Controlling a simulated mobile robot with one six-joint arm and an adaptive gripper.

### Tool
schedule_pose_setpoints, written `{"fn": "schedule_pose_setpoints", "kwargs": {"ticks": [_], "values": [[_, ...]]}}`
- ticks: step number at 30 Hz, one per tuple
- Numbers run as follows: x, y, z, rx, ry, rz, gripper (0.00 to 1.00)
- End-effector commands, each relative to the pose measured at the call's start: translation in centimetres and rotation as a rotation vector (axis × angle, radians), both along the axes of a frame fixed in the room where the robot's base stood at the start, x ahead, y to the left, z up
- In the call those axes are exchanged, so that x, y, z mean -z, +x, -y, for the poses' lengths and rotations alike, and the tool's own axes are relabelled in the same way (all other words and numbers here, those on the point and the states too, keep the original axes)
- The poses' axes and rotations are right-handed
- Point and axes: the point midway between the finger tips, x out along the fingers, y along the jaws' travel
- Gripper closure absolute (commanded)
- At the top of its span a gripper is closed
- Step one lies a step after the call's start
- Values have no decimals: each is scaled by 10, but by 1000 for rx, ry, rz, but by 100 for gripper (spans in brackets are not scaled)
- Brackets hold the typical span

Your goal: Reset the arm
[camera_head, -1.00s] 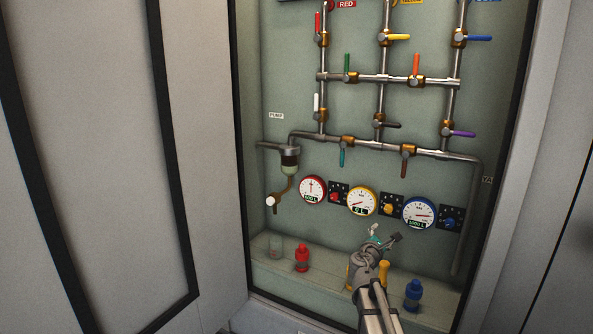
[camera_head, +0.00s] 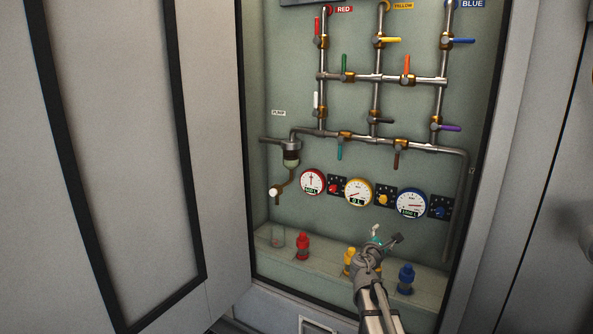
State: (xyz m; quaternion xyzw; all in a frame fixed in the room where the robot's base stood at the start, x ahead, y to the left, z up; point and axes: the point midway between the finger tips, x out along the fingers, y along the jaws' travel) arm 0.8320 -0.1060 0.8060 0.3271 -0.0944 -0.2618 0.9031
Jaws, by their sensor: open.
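My gripper (camera_head: 386,240) is at the end of my arm, which rises from the lower edge of the picture right of centre. Its fingers are spread apart and nothing shows between them. It is in front of the fuel bay's lower ledge, below the gauges. My arm partly hides a yellow bottle (camera_head: 349,261) on the ledge. A red bottle (camera_head: 302,246) stands to the left and a blue bottle (camera_head: 406,279) to the right.
A pipe grid with coloured valve handles fills the back panel, with a yellow handle (camera_head: 388,40) near the top. A red gauge (camera_head: 312,181), yellow gauge (camera_head: 358,192) and blue gauge (camera_head: 411,203) sit below. An open door (camera_head: 110,150) is at left.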

Motion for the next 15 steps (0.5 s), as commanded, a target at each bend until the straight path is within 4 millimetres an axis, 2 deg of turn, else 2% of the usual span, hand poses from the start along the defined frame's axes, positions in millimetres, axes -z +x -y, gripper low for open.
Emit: {"fn": "schedule_pose_setpoints", "kwargs": {"ticks": [15], "values": [[23, -32, 16, 131, 281, 53, 18]]}}
